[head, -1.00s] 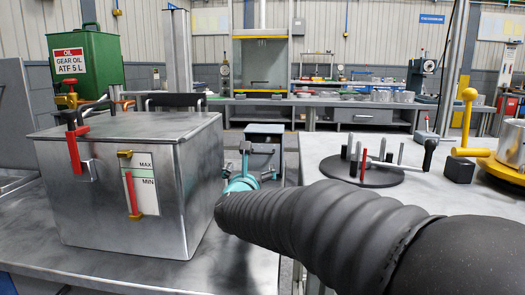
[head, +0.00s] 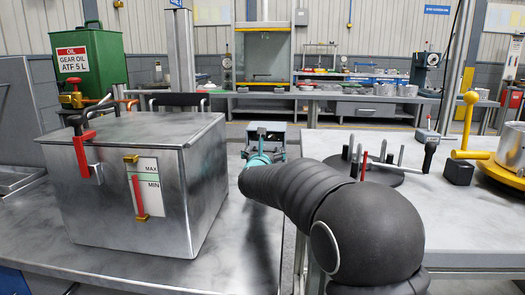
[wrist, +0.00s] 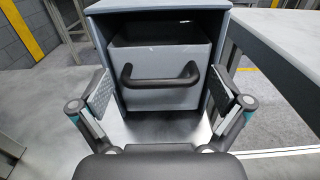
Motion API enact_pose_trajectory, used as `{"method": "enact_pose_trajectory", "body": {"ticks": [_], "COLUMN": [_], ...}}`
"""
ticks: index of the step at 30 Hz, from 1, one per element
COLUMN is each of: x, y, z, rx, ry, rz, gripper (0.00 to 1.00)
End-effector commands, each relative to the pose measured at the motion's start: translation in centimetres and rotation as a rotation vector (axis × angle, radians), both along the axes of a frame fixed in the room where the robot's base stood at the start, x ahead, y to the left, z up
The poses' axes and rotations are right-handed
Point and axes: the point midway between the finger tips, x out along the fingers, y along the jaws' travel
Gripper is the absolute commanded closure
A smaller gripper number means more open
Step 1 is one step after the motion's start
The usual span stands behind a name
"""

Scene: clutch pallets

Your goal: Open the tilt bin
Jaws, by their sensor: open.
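The tilt bin (wrist: 165,95) is a grey box front with a black bar handle (wrist: 160,76), set inside a grey cabinet (wrist: 115,52). Dark space shows above its front edge; I cannot tell whether it is tilted. In the wrist view my gripper (wrist: 162,92) is open, one finger to each side of the handle and apart from it, with nothing between the fingers. In the head view my teal gripper (head: 258,158) is in front of the cabinet (head: 265,128) and hides most of it.
A metal oil tank (head: 130,190) stands on the left bench (head: 240,245), beside my arm. A right table (head: 465,225) carries a dark round plate with pins (head: 385,177) and a yellow-handled fixture (head: 470,140).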

Motion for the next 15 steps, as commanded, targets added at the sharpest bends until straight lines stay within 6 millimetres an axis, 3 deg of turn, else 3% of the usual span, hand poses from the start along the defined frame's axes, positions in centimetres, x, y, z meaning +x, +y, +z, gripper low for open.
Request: {"method": "enact_pose_trajectory", "body": {"ticks": [6, 15], "x": [-0.01, -0.04], "y": [0.04, 0.06], "z": [0.00, 0.01], "rx": [0.000, 0.000], "ry": [0.000, 0.000], "rz": [0.001, 0.001], "gripper": [0.03, 0.78]}}
